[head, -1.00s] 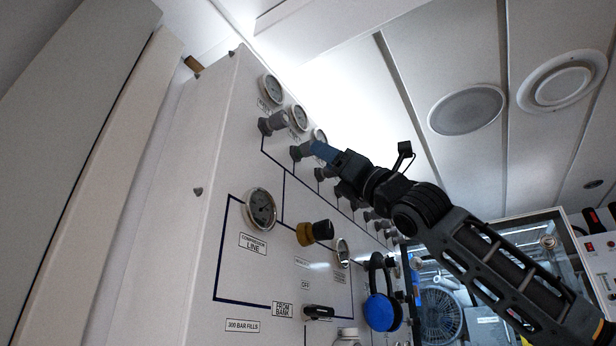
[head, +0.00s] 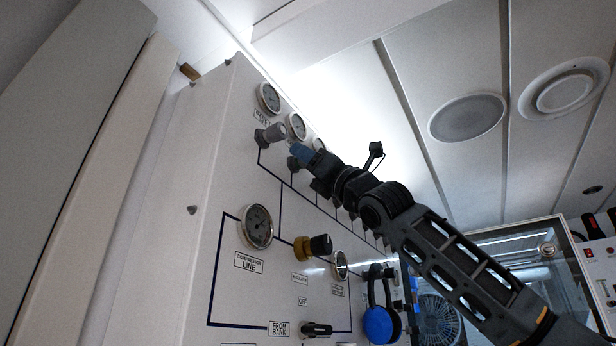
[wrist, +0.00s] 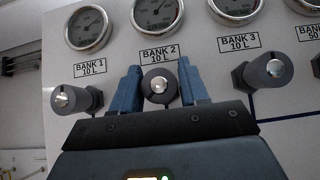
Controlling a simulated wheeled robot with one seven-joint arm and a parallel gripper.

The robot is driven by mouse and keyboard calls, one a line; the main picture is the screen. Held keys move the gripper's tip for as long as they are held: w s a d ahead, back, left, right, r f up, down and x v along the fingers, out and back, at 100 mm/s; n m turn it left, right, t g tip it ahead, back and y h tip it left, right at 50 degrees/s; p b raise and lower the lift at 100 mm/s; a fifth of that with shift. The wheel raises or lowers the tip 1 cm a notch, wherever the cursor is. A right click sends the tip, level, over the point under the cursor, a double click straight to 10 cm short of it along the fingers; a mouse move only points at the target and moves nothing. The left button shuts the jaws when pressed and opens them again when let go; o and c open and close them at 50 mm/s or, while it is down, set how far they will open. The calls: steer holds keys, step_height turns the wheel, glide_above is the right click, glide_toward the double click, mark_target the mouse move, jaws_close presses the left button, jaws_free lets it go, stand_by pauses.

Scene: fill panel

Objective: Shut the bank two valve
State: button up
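The bank two valve (wrist: 159,86) is a dark round knob with a bright centre screw, under the "BANK 2 10 L" label (wrist: 158,52) in the wrist view. My gripper (wrist: 159,92) has one blue finger on each side of this knob. The fingers are apart, with the knob showing between their tips; whether they touch it I cannot tell. In the head view my gripper (head: 302,153) is at the second valve of the upper row and hides most of it.
The bank 1 valve (wrist: 76,99) and bank 3 valve (wrist: 268,71) stand close on either side. Gauges (wrist: 158,14) sit above the labels. Lower on the panel are a brass-and-black regulator knob (head: 312,246) and a hanging blue headset (head: 380,322).

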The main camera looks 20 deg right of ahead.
steer(key=c, duration=0.6)
steer(key=shift+c, duration=0.2)
steer(key=shift+f+m+t+h, duration=0.1)
steer(key=shift+m+t+h, duration=0.2)
steer(key=shift+m+h, duration=0.15)
